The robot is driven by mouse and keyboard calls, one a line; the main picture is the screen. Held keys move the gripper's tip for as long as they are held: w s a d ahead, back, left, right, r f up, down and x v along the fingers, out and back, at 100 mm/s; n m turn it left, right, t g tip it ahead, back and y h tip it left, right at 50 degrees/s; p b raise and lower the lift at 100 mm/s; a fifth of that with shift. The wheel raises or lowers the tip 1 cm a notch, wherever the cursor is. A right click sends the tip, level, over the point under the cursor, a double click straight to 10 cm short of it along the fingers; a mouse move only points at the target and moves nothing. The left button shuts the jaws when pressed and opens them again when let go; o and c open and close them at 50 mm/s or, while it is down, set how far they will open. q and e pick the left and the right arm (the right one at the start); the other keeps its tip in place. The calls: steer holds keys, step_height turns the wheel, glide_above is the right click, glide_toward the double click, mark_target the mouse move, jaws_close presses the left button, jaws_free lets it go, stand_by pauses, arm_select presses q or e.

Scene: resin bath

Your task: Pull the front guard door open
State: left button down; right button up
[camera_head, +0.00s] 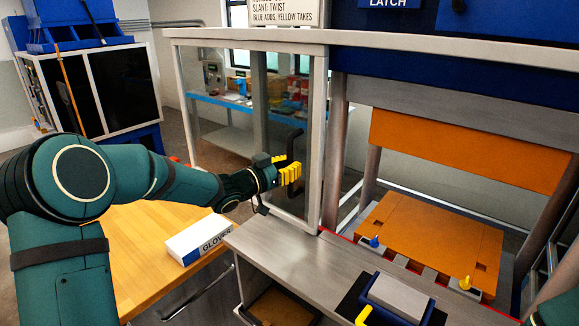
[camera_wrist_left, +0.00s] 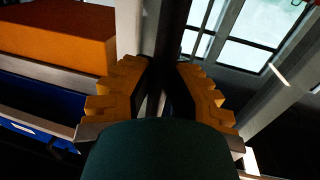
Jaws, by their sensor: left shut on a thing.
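The front guard door (camera_head: 316,130) is a grey-framed clear panel at the middle of the head view. A dark upright handle (camera_head: 296,139) is on it, and it shows as a dark bar in the left wrist view (camera_wrist_left: 173,30). My left gripper (camera_head: 289,173) has yellow fingers and is at the handle's lower part. In the wrist view its fingers (camera_wrist_left: 161,95) stand on both sides of the bar, shut on it. To the right of the door frame the machine's interior is exposed, with an orange bed (camera_head: 430,235). My right gripper is not in view.
A grey ledge (camera_head: 275,250) runs below the door. A white box labelled GLOVES (camera_head: 198,238) lies on the wooden table (camera_head: 125,255) at left. A blue-and-grey block (camera_head: 397,298) sits on the ledge's front right. A blue bench (camera_head: 225,101) stands behind the glass.

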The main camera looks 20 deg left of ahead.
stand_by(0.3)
arm_select(q)
steer(key=c, duration=0.9)
jaws_free()
steer(key=v, duration=1.2)
steer(key=shift+f, duration=0.1)
